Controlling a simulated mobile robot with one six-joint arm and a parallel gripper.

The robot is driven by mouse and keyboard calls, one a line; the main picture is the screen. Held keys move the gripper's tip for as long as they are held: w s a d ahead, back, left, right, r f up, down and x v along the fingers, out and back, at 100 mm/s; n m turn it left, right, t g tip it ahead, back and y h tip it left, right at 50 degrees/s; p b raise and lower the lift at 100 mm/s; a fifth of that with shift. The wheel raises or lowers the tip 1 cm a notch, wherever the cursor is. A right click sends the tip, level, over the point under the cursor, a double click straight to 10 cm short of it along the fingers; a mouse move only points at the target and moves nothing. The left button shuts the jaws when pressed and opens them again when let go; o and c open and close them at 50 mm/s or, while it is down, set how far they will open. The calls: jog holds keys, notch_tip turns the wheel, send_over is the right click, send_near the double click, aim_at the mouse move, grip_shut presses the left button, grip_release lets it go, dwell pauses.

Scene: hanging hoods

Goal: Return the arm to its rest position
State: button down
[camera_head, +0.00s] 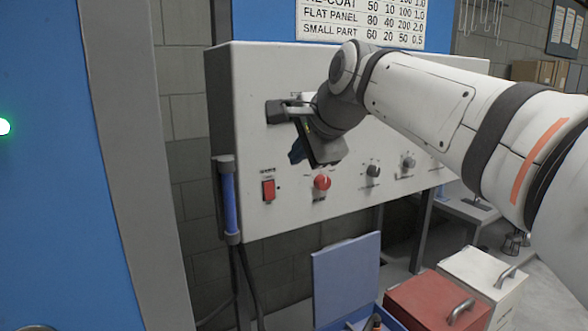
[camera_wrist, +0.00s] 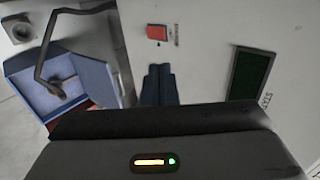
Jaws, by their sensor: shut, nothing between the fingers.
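My arm reaches in from the right in the head view, bent at the wrist in front of a pale control panel (camera_head: 260,75). My gripper (camera_head: 296,153) has blue fingers and hangs in front of the panel, above and right of a red rocker switch (camera_head: 268,190). In the wrist view my gripper (camera_wrist: 158,85) has its two fingers together with nothing between them. The red switch (camera_wrist: 157,33) shows beyond the fingertips there. I cannot tell the exact gap to the panel.
A dark green display (camera_wrist: 250,73) shows in the wrist view. Below are an open blue box (camera_wrist: 65,85), a red box (camera_head: 425,300) and a white box (camera_head: 482,275). A blue wall (camera_head: 50,200) stands left.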

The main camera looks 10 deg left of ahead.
jog(key=shift+s+d+r, duration=0.2)
jog(key=shift+r, duration=0.2)
jog(key=s+d+f+n+g+h, duration=0.1)
jog(key=s+d+f+n+h, duration=0.1)
jog(key=s+d+f, duration=0.4)
jog(key=s+d+f+n+g+h, duration=0.2)
jog(key=s+d+f+n, duration=0.3)
jog(key=f, duration=1.1)
jog(key=s+d+f+n+g+h, duration=0.1)
jog(key=s+d+f+n+g, duration=0.1)
jog(key=s+d+f, duration=0.6)
notch_tip(320, 180, down, 3)
jog(key=d+n, duration=0.1)
jog(key=d, duration=0.1)
jog(key=shift+s+d+n+h, duration=0.3)
jog(key=shift+s+d+h, duration=0.1)
jog(key=shift+r, duration=0.1)
